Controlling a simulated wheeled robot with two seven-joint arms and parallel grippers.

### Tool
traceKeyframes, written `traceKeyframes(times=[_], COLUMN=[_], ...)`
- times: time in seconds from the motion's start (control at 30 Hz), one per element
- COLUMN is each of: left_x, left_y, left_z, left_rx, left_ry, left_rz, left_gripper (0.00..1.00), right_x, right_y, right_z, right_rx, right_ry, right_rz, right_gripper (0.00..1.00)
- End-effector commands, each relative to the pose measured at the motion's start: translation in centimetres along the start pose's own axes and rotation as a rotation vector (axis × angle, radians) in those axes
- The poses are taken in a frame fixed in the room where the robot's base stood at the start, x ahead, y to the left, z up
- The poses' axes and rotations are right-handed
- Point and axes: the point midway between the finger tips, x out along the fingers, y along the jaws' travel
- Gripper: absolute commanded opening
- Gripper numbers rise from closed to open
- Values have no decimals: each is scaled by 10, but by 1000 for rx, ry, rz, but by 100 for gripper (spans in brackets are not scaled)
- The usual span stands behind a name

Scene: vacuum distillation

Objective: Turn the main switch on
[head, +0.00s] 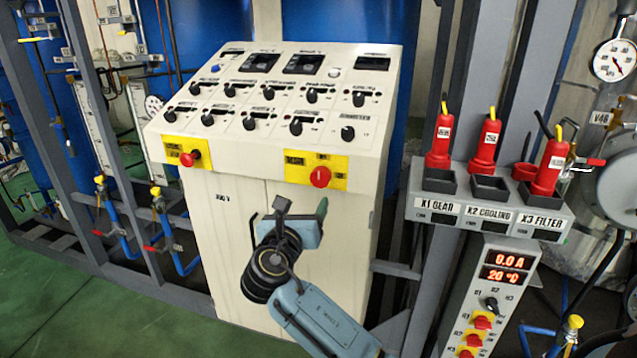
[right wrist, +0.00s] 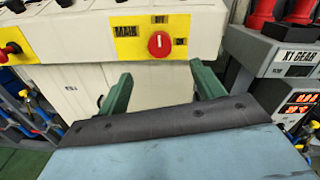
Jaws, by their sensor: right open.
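The main switch is a red round knob (head: 320,177) on a yellow plate (head: 297,168) on the front of the cream control cabinet. In the right wrist view the knob (right wrist: 159,44) shows a white upright mark, and its yellow plate (right wrist: 127,46) reads MAIN. My right gripper (head: 288,213) is below and slightly left of the knob in the head view. In the right wrist view its two green fingers (right wrist: 160,76) stand apart with nothing between them, and the knob appears beyond them, not touched. My left gripper is not in view.
A second red knob (head: 188,160) sits on a yellow plate at the cabinet's left. Rows of black knobs (head: 250,124) cover the sloped panel (head: 225,145). At right, a grey post holds red plugs (head: 438,140) and a control box (head: 490,290). Blue pipes stand left.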

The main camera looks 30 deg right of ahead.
Motion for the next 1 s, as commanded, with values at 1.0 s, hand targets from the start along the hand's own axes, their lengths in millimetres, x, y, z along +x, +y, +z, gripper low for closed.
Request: traceKeyframes(times=[1.0], left_x=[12], left_y=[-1], left_z=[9], left_rx=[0], left_ry=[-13], left_rz=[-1], left_gripper=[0], right_x=[128], right_y=[0], right_z=[-1], right_rx=[1], right_ry=[3], right_rz=[2], right_gripper=[67])
